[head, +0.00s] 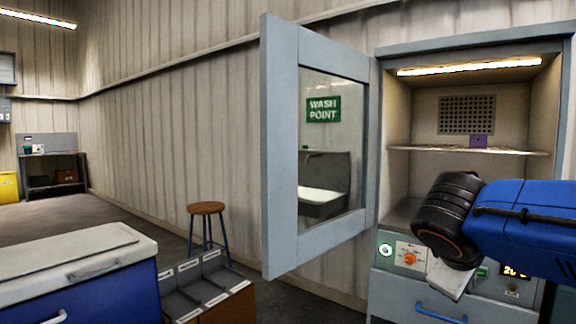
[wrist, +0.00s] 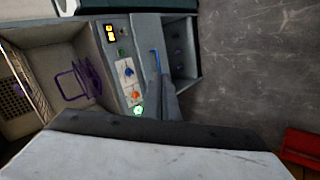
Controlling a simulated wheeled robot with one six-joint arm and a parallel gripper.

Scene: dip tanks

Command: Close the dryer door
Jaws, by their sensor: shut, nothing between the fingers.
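The dryer (head: 395,48) is a grey-blue cabinet with a lit, open chamber at the right of the head view. Its door (head: 281,150) has a grey-blue frame and a large glass pane. It stands wide open, hinged on the chamber's left side and swung out towards me. My gripper (head: 450,284) is shut and empty in front of the dryer's control panel (head: 400,250), to the right of the door and apart from it. My blue and black arm hides part of the panel. The wrist view shows the gripper (wrist: 168,104) by the panel (wrist: 125,70); the door is not identifiable there.
A purple item (head: 480,141) sits on the chamber's shelf (head: 465,150). A blue handle (head: 441,312) is below the panel. A stool (head: 207,208), a grey sectioned tray (head: 205,280) and a blue, white-topped unit (head: 75,250) stand left of the door.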

